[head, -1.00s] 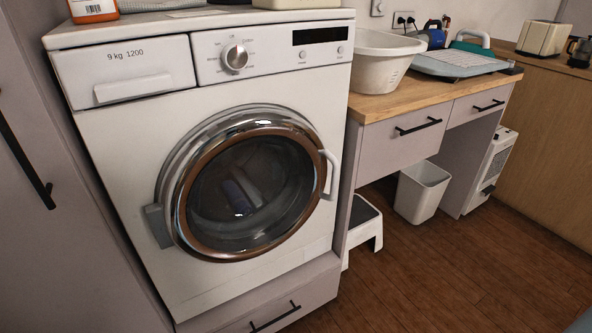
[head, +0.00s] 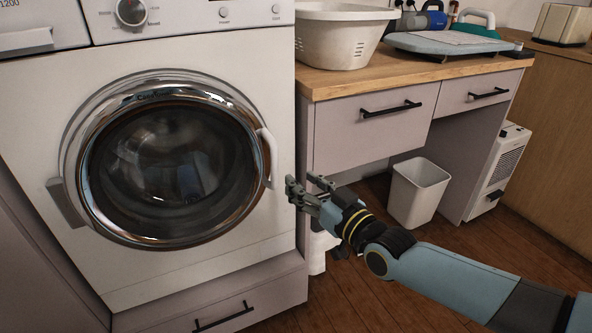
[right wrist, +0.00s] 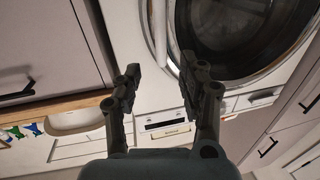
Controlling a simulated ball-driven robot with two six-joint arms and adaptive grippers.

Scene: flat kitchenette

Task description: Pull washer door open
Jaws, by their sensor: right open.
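The white washer (head: 25,110) stands at the left in the head view. Its round door (head: 165,165) with a chrome rim and dark glass looks closed. The white curved door handle (head: 267,158) is on the door's right side. My right gripper (head: 303,184) is open and empty, just right of and slightly below the handle, apart from it. In the right wrist view, the two fingers (right wrist: 160,68) are spread, with the door (right wrist: 245,35) and its handle (right wrist: 158,28) beyond them. My left gripper is not in view.
A drawer (head: 225,315) lies under the washer. To the right, a wooden counter (head: 345,82) holds a white basin (head: 340,40) above drawers with black handles. A white bin (head: 418,190) stands on the floor below. Open floor lies in front.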

